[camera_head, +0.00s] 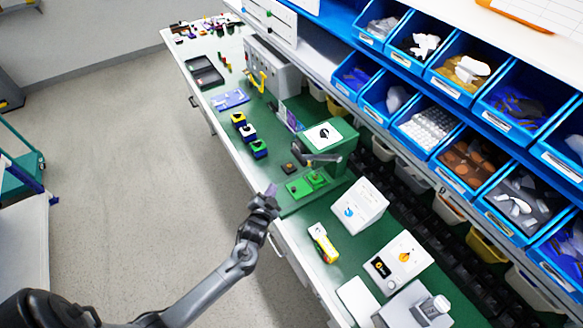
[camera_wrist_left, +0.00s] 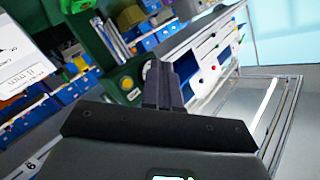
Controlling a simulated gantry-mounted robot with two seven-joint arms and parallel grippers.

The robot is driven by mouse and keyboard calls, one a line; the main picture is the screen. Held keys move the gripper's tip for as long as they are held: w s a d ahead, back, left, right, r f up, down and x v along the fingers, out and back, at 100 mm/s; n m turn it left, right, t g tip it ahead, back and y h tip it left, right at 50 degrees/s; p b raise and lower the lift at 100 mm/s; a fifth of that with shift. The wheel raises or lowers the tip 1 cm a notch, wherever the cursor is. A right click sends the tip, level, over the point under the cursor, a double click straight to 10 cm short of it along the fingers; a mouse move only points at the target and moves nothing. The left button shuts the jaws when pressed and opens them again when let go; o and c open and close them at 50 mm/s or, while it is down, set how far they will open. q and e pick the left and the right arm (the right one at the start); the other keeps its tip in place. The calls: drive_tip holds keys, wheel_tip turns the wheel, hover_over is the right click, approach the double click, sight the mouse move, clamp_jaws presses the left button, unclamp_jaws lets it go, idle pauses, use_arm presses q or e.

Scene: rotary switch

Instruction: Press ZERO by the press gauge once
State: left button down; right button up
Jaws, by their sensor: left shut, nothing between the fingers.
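The press (camera_head: 339,148) is a green block with a white dial face, the gauge (camera_head: 323,134), on the green bench mat. A small dark button block (camera_head: 289,168) stands in front of it, its lettering unreadable here. My left gripper (camera_head: 271,190) is shut and empty, near the bench's front edge, apart from and nearer than the block. In the left wrist view, my shut fingers (camera_wrist_left: 164,80) point forward. My right gripper is out of view.
Green plates (camera_head: 300,187) lie in front of the press. A white box (camera_head: 360,205) and a yellow tester (camera_head: 323,243) stand to the right. Several small coloured blocks (camera_head: 248,132) stand to the left. Blue bins (camera_head: 413,118) line the back. The floor in front is clear.

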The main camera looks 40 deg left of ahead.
sight(309, 163)
use_arm(q)
drive_tip(key=shift+t, duration=0.4)
drive_tip(key=shift+w+r+b, duration=0.2)
drive_tip(key=shift+w+r, duration=0.4)
drive_tip(key=shift+w, duration=0.25)
drive_tip(key=shift+w+r+b, duration=0.15)
drive_tip(key=shift+w+r, duration=0.4)
drive_tip(key=shift+w, duration=0.25)
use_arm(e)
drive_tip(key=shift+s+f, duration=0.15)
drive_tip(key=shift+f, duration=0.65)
use_arm(q)
drive_tip(key=shift+w+d+f, duration=0.1)
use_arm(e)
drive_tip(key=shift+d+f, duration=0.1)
use_arm(q)
drive_tip(key=w+d+b, duration=0.3)
drive_tip(key=w+b, duration=0.2)
drive_tip(key=w, duration=0.3)
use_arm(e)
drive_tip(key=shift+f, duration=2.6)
use_arm(q)
drive_tip(key=shift+w, duration=0.15)
